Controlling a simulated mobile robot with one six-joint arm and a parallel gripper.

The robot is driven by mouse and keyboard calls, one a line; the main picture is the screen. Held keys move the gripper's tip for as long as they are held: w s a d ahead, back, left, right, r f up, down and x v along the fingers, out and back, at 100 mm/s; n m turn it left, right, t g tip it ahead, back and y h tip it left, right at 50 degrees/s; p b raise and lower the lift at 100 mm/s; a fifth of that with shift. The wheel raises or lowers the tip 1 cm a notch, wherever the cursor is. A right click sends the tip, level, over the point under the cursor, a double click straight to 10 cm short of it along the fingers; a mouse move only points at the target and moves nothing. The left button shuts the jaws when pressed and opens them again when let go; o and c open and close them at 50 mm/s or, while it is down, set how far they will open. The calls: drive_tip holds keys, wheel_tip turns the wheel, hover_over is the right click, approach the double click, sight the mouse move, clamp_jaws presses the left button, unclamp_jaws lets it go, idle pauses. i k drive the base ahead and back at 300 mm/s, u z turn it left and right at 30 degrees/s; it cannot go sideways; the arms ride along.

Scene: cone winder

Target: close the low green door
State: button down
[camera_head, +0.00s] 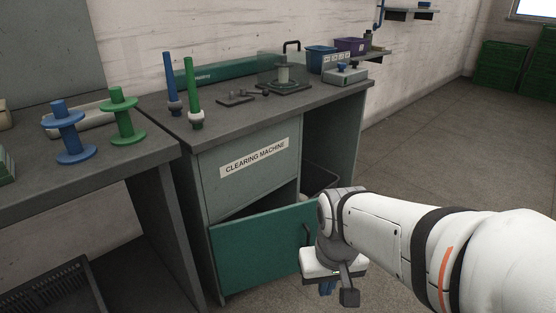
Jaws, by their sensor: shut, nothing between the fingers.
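The low green door (258,250) is on the lower front of the cabinet labelled "CLEARING MACHINE" (212,185). It stands partly open, its right side swung out from the cabinet, with a dark gap showing above its top edge. A dark handle (308,236) is near its right edge. My gripper (328,289) is shut and empty, pointing down just right of the door's free edge. My wrist overlaps that edge in the picture, and I cannot tell whether it touches the door.
Left of the cabinet is a table (40,197) with a blue spool (69,135) and a green spool (125,118). A dark bin (322,180) stands in the open bay right of the door. Floor (445,145) at the right is clear.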

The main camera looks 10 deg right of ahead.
sight(249, 251)
drive_tip(key=u, duration=0.15)
drive_tip(key=i, duration=0.95)
drive_tip(key=u, duration=0.3)
